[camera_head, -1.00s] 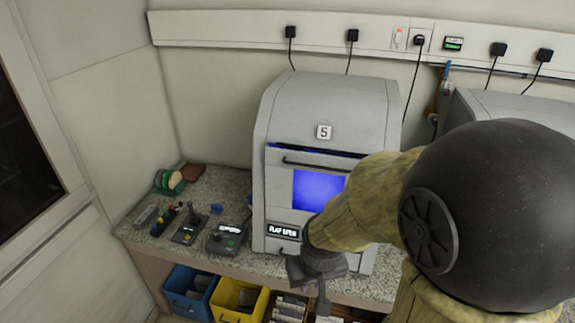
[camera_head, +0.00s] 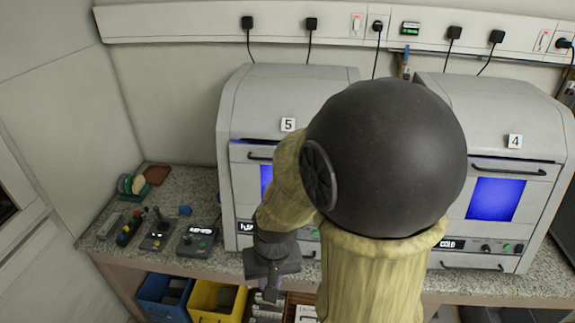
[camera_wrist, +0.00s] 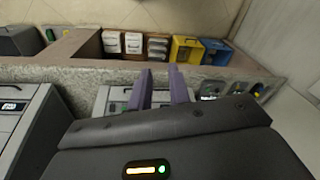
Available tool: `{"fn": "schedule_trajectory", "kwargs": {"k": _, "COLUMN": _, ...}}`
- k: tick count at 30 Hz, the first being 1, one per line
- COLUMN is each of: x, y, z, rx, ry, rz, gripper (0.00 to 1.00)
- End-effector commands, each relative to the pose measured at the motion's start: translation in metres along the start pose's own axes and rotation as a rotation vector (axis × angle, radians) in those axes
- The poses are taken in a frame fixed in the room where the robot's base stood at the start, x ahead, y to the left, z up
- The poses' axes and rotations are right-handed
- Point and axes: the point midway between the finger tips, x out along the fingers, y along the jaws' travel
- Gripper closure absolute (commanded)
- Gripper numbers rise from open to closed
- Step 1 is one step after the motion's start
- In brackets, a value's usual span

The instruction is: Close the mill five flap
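Mill five (camera_head: 285,85) is a grey cabinet marked 5, left of centre in the head view. Its front flap (camera_head: 243,180) has a dark handle and a blue window. My arm covers the flap's right part. A dark line runs along the flap's top edge; how far it stands open is hard to tell. The display below is partly hidden and unreadable. My gripper (camera_head: 270,285) is low in front of the mill, by the counter edge. In the wrist view its two purple fingers (camera_wrist: 163,80) are apart with nothing between them.
Mill 4 (camera_head: 500,100) stands to the right, its flap handle showing. Small control boxes (camera_head: 195,240) and a green-and-tan object (camera_head: 133,184) lie on the counter at left. Blue (camera_head: 165,295) and yellow (camera_head: 215,300) bins sit under the counter.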

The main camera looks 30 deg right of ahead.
Motion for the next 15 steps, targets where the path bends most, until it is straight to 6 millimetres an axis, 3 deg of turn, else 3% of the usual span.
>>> {"fn": "schedule_trajectory", "kwargs": {"k": 3, "x": 0.023, "y": 0.007, "z": 0.015, "rx": 0.317, "ry": -0.162, "rz": -0.049, "gripper": 0.81}}
{"fn": "schedule_trajectory", "kwargs": {"k": 8, "x": 0.042, "y": 0.000, "z": 0.027, "rx": 0.800, "ry": -0.416, "rz": -0.158, "gripper": 0.81}}
{"fn": "schedule_trajectory", "kwargs": {"k": 11, "x": 0.047, "y": -0.010, "z": 0.024, "rx": 1.090, "ry": -0.583, "rz": -0.247, "gripper": 0.81}}
{"fn": "schedule_trajectory", "kwargs": {"k": 15, "x": 0.046, "y": -0.020, "z": 0.003, "rx": 1.472, "ry": -0.829, "rz": -0.407, "gripper": 0.81}}
